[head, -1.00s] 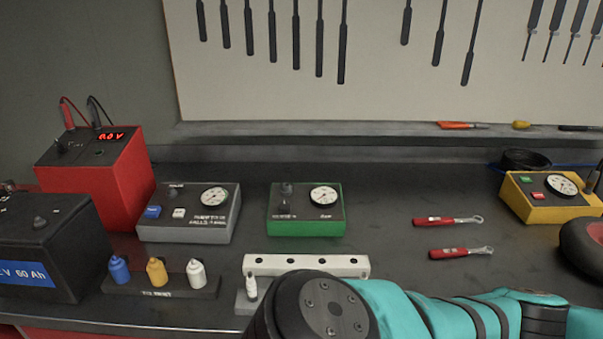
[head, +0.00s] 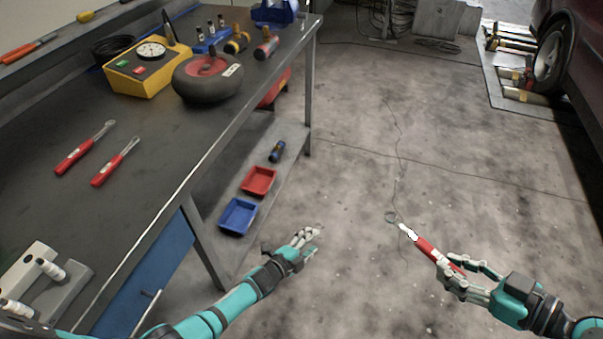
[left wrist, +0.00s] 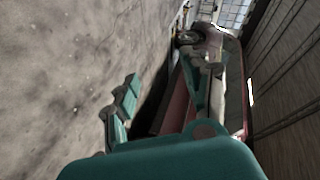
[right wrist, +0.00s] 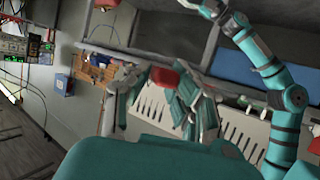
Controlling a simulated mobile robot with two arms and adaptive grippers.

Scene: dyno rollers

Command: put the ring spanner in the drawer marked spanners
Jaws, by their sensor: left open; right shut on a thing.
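A red-handled spanner (head: 428,249) with a ring end is held in my right gripper (head: 463,275), out over the floor to the right of the bench. Its ring points up and left. The red end of its handle (right wrist: 163,76) shows between the fingers in the right wrist view. My left gripper (head: 308,243) is open and empty, over the floor near the bench's front. A blue cabinet front (head: 150,262) with a pale handle is under the bench at lower left. No drawer marking is readable, and much of the cabinet is hidden by the bench top.
Two more red-handled tools (head: 85,148) (head: 116,162) lie on the bench top (head: 150,115). A yellow meter box (head: 140,68) and a dark round wheel (head: 208,75) stand behind them. Red and blue trays (head: 238,215) sit on the lower shelf. Open floor lies right of the bench.

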